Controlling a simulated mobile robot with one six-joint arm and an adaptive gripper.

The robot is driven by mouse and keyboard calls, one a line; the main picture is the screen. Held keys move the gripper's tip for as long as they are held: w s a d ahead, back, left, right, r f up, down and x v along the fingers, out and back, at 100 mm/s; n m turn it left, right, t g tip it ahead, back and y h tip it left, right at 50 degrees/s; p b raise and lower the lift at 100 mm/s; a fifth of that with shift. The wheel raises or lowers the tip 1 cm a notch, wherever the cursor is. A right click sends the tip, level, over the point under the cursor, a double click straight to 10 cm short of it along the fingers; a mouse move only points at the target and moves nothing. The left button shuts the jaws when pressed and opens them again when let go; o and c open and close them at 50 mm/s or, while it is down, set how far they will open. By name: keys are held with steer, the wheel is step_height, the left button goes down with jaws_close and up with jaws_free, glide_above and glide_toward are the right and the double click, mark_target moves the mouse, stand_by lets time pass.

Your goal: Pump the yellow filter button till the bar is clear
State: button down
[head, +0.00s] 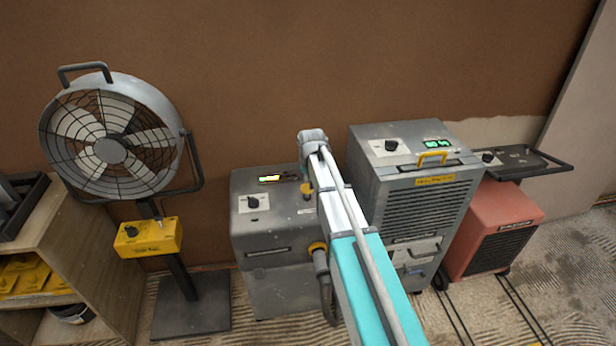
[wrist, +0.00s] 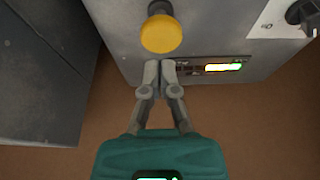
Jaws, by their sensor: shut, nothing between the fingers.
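The yellow filter button (wrist: 161,34) stands on a dark stem on top of the grey machine (head: 275,250). In the head view a small part of the button (head: 306,197) shows beside my arm. Height above the panel cannot be judged. My arm hides part of the machine top in the head view.
A dark knob (head: 253,202) sits on the same machine. A taller grey unit (head: 425,200) with a yellow handle stands close at right, a red unit (head: 500,225) beyond it. A fan (head: 112,145) and shelf (head: 40,230) stand at left. The brown wall is behind.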

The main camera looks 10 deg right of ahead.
steer(key=p+v, duration=0.7)
steer(key=v, duration=0.1)
stand_by(0.9)
steer(key=s+g, duration=0.3)
steer(key=s, duration=2.2)
steer(key=shift+s+d+f, duration=0.35)
steer(key=shift+d+f, duration=0.1)
